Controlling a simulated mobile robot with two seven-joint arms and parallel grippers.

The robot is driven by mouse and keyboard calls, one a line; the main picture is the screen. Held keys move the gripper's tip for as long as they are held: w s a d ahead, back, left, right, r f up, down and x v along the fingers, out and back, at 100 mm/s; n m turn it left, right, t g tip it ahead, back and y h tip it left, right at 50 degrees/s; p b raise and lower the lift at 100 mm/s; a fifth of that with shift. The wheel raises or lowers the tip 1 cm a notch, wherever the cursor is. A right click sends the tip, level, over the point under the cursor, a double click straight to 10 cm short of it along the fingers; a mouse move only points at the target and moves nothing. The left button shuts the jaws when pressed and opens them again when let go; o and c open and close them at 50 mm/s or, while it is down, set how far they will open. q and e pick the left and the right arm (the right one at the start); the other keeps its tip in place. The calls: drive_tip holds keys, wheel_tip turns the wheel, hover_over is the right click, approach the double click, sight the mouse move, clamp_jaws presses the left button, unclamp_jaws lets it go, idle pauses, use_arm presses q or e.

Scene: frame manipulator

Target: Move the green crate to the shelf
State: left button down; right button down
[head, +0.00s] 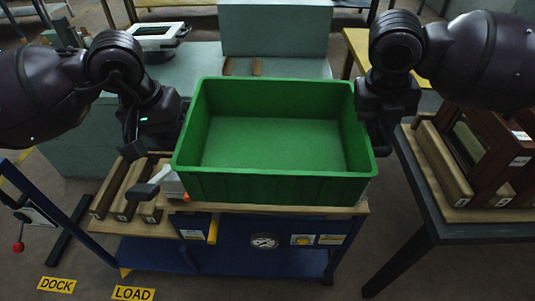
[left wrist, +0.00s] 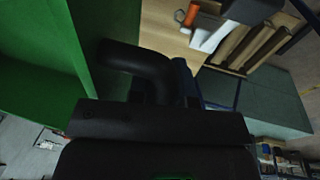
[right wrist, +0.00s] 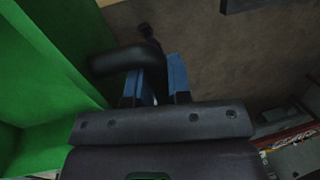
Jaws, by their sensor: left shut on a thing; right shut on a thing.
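The green crate (head: 270,188) is upright, open-topped and looks empty, above the wooden top of the blue cart. I cannot tell whether its base touches that top. My left gripper (head: 172,138) is shut on the crate's left side, at a dark handle (left wrist: 135,57) seen in the left wrist view. My right gripper (head: 380,138) is shut on the right side, at a similar dark handle (right wrist: 125,59) in the right wrist view. The fingertips are partly hidden by the handles. I cannot tell which surface is the shelf.
The blue cart (head: 260,258) has wooden blocks (head: 122,188) and a clamp-like tool (head: 160,184) at its left. A grey table (head: 445,233) with brown frames (head: 490,150) stands at right. Grey-green cabinets (head: 275,30) stand behind. Floor shows at lower left.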

use_arm(q)
drive_tip(key=shift+w+a+f, duration=0.1)
drive_tip(key=shift+w+a, duration=0.05)
drive_tip(key=shift+a, duration=0.05)
use_arm(e)
drive_tip(key=shift+d, duration=0.2)
